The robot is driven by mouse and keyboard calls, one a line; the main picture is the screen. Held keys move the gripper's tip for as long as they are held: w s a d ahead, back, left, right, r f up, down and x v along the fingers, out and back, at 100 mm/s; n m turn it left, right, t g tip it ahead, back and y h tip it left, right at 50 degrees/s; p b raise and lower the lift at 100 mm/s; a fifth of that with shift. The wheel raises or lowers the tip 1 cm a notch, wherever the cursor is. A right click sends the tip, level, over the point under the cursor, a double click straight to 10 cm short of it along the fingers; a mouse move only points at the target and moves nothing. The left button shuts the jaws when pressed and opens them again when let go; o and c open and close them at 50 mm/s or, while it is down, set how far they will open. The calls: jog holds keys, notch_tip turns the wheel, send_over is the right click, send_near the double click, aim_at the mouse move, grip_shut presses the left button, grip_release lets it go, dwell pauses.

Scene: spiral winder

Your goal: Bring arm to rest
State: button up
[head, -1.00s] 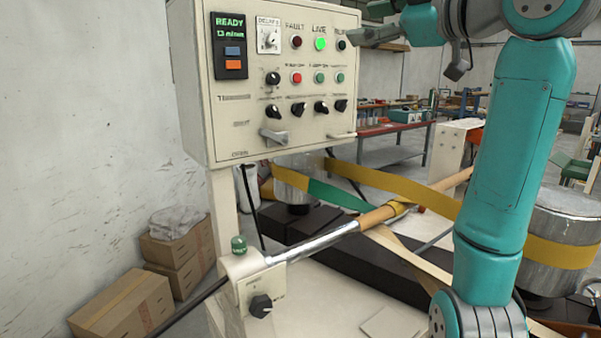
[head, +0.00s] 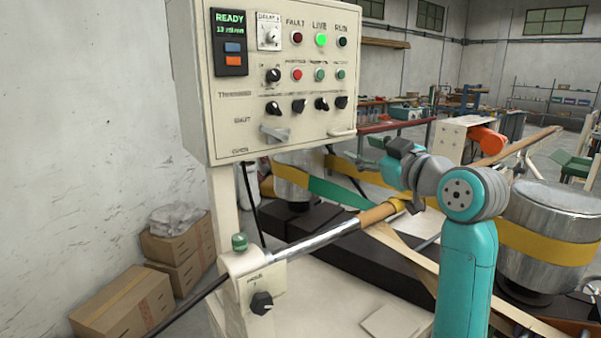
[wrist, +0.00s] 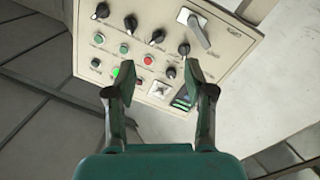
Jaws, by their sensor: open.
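My gripper (head: 362,160) is in the head view, just right of the control panel's lower right corner, pointing left. In the wrist view my gripper (wrist: 157,85) shows two spread fingers with nothing between them. The control panel (head: 225,115) is a cream box with knobs, buttons and a lever; its screen (head: 230,24) reads READY and the green LIVE lamp (head: 320,40) is lit. The control panel also shows upside down in the wrist view (wrist: 215,62), beyond the fingers. My fingers look apart from it, though the exact gap cannot be told.
A metal rod with a wooden core (head: 335,236) crosses below my gripper. A post with a green button (head: 239,243) stands front left. Cardboard boxes (head: 125,300) lie by the wall.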

jog(key=s+d+f+m+h, duration=0.1)
jog(key=s+f+m+h, duration=0.15)
jog(key=f, duration=0.85)
jog(key=s+d+f+m+h, duration=0.15)
jog(key=s+f, duration=0.25)
jog(key=f, duration=0.7)
jog(key=s+d+f+m+h, duration=0.1)
jog(key=s+f+m, duration=0.2)
jog(key=f, duration=0.9)
jog(key=s+d+f+m+h, duration=0.1)
jog(key=s+f+m+h, duration=0.15)
jog(key=s+f, duration=1.25)
jog(key=s+d+r+m+g+h, duration=0.1)
jog(key=s+r, duration=0.1)
jog(key=s, duration=3.1)
jog(key=shift+s+r, duration=0.3)
